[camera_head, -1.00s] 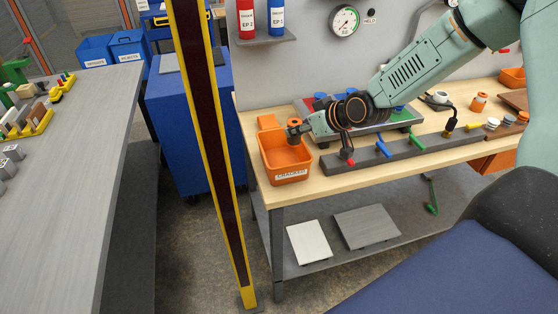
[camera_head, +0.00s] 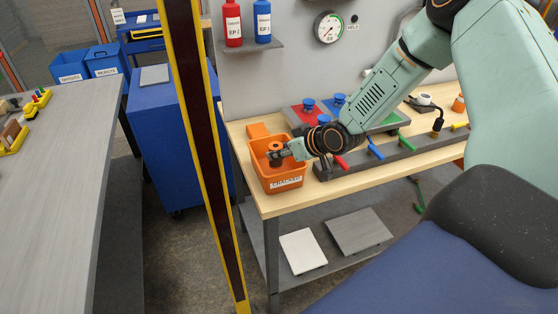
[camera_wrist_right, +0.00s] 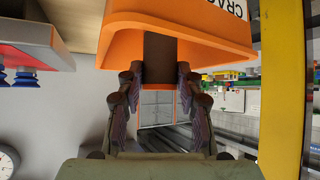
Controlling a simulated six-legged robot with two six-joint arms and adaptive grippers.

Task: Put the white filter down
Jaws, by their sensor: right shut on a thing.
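My right gripper (camera_head: 284,153) is shut on a filter (camera_head: 275,147) with an orange ringed top and a dark grey body; I see no white on it. The filter is over the open mouth of an orange bin (camera_head: 288,184) with a white label on its front. Its lower part seems to reach below the rim; I cannot tell if it touches the floor. My left gripper is not in view.
The bin stands at the left end of the wooden bench (camera_head: 322,186). A dark rail (camera_head: 395,153) with coloured levers and a tray with blue knobs (camera_head: 308,104) lie to its right. A yellow and black post (camera_head: 203,150) stands in front at the left.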

